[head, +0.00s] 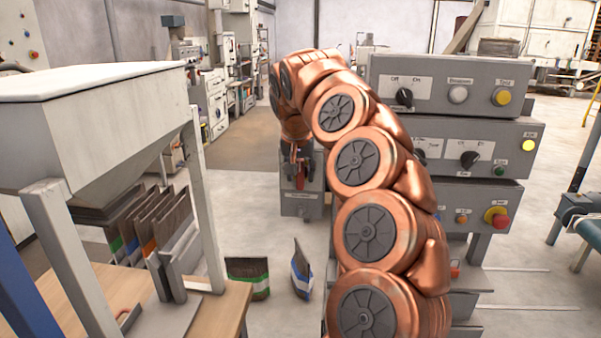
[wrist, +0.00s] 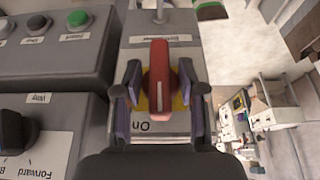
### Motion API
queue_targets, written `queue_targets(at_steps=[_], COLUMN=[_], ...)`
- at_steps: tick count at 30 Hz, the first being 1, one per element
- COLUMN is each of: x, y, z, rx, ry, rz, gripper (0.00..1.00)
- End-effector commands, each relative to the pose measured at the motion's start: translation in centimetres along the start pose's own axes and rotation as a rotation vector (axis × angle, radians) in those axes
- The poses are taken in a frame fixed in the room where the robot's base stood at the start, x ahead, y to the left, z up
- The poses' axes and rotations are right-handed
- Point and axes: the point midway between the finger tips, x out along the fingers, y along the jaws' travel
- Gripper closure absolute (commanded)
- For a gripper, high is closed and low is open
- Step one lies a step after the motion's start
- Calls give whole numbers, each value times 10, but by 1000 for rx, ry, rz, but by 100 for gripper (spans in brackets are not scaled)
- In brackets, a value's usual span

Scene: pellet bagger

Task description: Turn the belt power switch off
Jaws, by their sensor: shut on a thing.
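The belt power switch (wrist: 159,75) is a red rotary handle on a yellow plate, on the face of a grey box (wrist: 130,30). In the wrist view its long axis runs up and down the picture, with an upside-down "On" label (wrist: 148,126) near its lower end. My gripper (wrist: 163,98) has one finger on each side of the red handle and is shut on it. In the head view my gripper (head: 298,160) is in front of the grey box (head: 302,204), with my arm reaching over from the right. The switch is mostly hidden there.
Grey control panels (head: 455,85) with knobs and buttons stand right of my arm. In the wrist view, neighbouring boxes carry a green button (wrist: 78,18) and a black knob (wrist: 14,130). A hopper (head: 110,110) stands left. Bags (head: 248,277) stand on the floor.

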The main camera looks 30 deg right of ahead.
Motion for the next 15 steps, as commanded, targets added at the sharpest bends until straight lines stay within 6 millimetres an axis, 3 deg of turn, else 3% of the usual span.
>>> queue_targets(at_steps=[15], x=[2], y=[-2], z=[0], rx=[-100], ry=[1], rz=[250], gripper=[95])
